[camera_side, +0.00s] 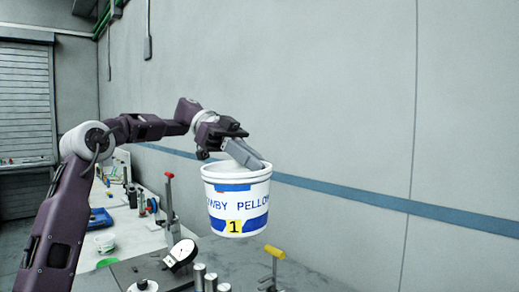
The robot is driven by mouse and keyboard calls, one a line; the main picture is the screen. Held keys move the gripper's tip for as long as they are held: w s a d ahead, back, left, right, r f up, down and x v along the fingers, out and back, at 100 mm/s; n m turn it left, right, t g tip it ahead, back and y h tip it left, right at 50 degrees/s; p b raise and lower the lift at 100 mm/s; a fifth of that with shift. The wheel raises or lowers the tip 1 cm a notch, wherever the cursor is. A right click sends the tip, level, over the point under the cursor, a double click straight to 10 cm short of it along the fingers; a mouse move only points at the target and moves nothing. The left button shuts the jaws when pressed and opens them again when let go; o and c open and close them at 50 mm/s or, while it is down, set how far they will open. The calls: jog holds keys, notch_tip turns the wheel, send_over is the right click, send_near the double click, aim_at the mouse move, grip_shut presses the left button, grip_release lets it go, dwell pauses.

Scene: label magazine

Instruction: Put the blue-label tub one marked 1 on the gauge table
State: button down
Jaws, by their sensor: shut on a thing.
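The white tub (236,201) has blue label bands, blue lettering and a yellow patch marked 1. It hangs in the air in the middle of the side view, roughly upright. My gripper (247,158) reaches down into its open top and is shut on it, apparently at the rim. The fingertips are partly hidden by the tub. Below it is a grey table top (235,252) with a dial gauge (181,255) on it, left of the tub. Whether this is the gauge table, I cannot tell for sure.
Several metal cylinders (211,281) stand at the front, near a yellow-handled clamp (274,254). A red-topped clamp (169,195) stands behind the gauge. A small white cup (104,242) and a blue item (99,218) lie on the bench at left. The grey surface to the right looks clear.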

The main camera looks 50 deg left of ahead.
notch_tip(320, 180, down, 30)
jog(key=shift+f, duration=0.7)
dwell(0.4)
jog(key=c, duration=1.8)
grip_release()
jog(key=o, duration=0.4)
